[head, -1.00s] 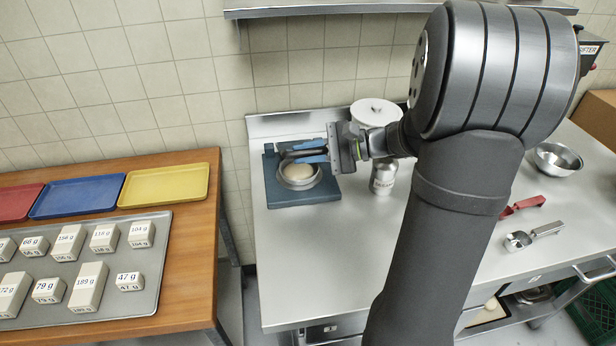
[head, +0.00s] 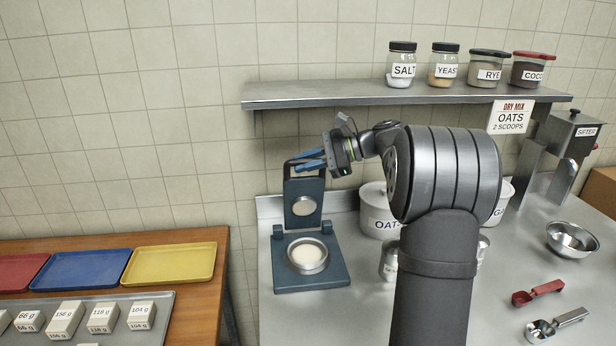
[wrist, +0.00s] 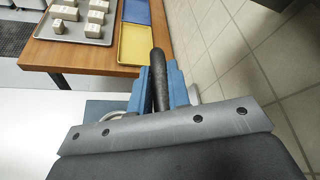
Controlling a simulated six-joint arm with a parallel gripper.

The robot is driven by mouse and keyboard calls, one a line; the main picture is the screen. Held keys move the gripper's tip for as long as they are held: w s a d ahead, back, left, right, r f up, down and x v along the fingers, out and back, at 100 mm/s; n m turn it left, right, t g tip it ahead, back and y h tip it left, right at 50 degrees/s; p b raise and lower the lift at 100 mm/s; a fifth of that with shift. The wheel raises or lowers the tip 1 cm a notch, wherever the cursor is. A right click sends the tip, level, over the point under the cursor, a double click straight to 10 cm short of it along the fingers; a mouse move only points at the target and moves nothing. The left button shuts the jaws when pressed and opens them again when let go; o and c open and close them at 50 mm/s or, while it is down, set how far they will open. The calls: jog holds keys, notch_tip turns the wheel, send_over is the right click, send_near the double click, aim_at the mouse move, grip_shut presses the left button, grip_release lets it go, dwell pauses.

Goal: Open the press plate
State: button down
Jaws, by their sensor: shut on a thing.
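The dark blue press stands at the left end of the steel counter in the head view. Its base (head: 284,282) lies flat and bears a round metal ring with pale dough (head: 307,256) in it. The press plate (head: 303,188) is raised upright at the back of the base, with a round pale disc facing forward. My gripper (head: 312,160) is at the top of the plate, its blue fingers shut on the dark handle bar. In the wrist view the handle (wrist: 158,80) sits between the blue fingers; most of the press is hidden there.
Oats canister (head: 377,214) and a small tin stand right of the press. A steel shelf (head: 350,94) with labelled jars is above and behind. The wooden table with coloured trays (head: 175,263) is at left. Scoops and a bowl (head: 572,239) lie at right.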

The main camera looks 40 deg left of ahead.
jog(key=shift+w+a+r, duration=0.15)
jog(key=shift+w+a, duration=0.45)
jog(key=c, duration=1.4)
grip_release()
jog(key=shift+o, duration=0.2)
